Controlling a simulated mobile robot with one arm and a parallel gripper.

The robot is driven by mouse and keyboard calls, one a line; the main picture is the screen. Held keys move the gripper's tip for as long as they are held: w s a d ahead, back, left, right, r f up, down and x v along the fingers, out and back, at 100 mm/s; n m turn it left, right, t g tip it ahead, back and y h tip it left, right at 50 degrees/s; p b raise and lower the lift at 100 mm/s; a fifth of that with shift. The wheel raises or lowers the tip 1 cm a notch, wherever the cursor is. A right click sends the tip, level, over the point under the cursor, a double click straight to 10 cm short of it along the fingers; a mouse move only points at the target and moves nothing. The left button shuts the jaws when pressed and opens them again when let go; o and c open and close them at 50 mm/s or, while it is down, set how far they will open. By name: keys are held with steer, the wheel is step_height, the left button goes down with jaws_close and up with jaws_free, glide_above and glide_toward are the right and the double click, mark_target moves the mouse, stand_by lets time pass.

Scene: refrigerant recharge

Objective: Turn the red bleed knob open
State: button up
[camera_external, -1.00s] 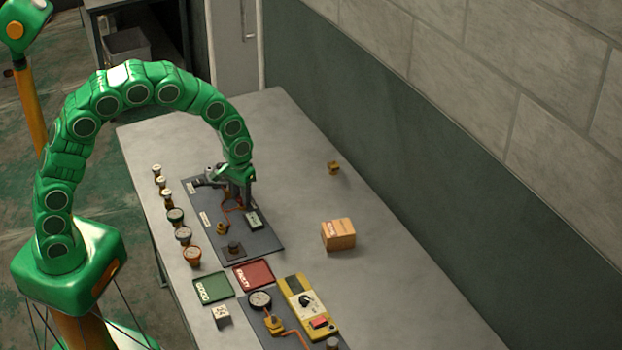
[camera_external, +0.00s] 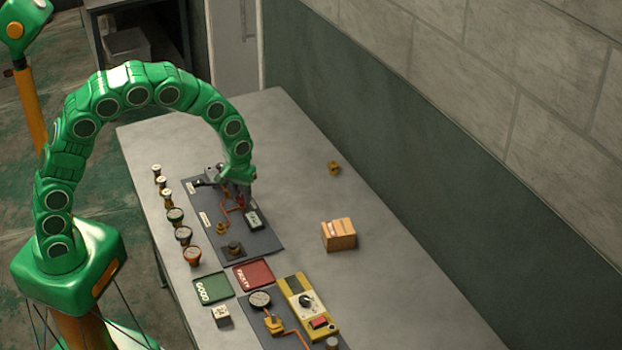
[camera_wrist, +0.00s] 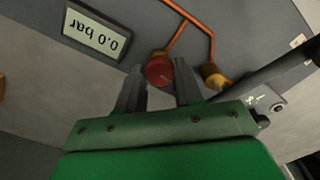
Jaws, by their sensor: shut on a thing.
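The red bleed knob (camera_wrist: 159,70) is in the wrist view, between the two dark fingers of my gripper (camera_wrist: 159,84). My gripper is shut on the knob, one finger on each side of it. In the external view my gripper (camera_external: 238,193) is low over the far part of the dark panel (camera_external: 262,240) and largely hides the knob. The gauge display (camera_wrist: 97,31) beside the knob reads 0.0 bar, upside down in the wrist view. Copper pipe (camera_wrist: 187,20) runs by the knob to a brass fitting (camera_wrist: 213,76).
Several small gauges and fittings (camera_external: 175,215) stand in a row left of the panel. A green GOOD tray (camera_external: 228,284) and a red tray (camera_external: 253,274) lie in front. A cardboard box (camera_external: 338,234) stands to the right, with bare table around it.

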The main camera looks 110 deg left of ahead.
mark_target(241, 197)
steer(key=o, duration=1)
steer(key=shift+o, duration=0.2)
step_height(241, 197, up, 7)
steer(key=shift+f, duration=0.1)
steer(key=shift+r, duration=0.5)
steer(key=shift+d, duration=0.1)
